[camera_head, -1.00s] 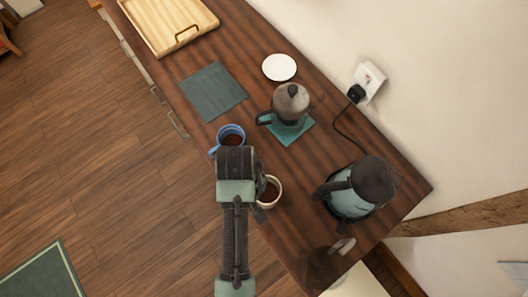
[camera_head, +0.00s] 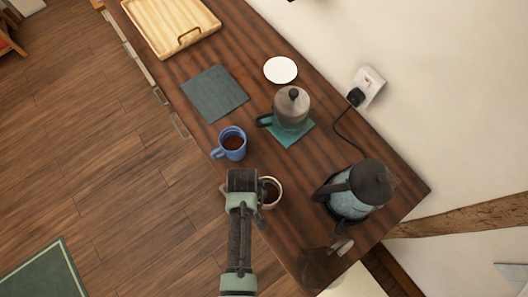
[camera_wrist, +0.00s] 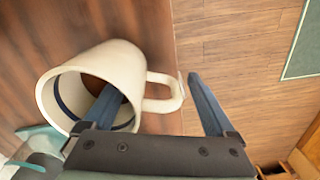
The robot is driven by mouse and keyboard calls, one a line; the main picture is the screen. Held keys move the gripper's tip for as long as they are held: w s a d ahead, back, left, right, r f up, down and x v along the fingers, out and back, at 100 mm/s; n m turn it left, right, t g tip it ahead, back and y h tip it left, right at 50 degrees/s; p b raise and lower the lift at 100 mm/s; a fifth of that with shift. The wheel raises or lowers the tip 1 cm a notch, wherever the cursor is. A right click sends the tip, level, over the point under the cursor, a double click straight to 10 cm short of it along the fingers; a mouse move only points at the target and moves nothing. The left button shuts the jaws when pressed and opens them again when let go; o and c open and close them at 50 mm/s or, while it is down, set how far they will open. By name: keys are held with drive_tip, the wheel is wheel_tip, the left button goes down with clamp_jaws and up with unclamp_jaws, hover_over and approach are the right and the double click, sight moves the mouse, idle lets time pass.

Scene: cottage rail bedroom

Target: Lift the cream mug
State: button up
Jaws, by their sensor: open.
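The cream mug (camera_head: 272,193) stands near the front edge of the wooden counter, partly hidden behind my gripper (camera_head: 249,203) in the head view. It holds dark liquid. In the wrist view the cream mug (camera_wrist: 132,68) fills the left half, with its handle pointing right. My gripper (camera_wrist: 160,100) is open. One finger reaches into the mug's mouth and the other is outside, beyond the handle, so the mug's wall and handle lie between them. I cannot tell whether either finger touches the mug.
A blue mug (camera_head: 231,144) stands just behind my gripper. A kettle (camera_head: 352,192) is to the right, and a moka pot (camera_head: 291,107) stands on a teal mat (camera_head: 298,134). A dark cloth (camera_head: 213,93), white plate (camera_head: 281,70) and wooden tray (camera_head: 142,22) lie farther back.

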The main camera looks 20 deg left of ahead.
clamp_jaws()
idle(0.4)
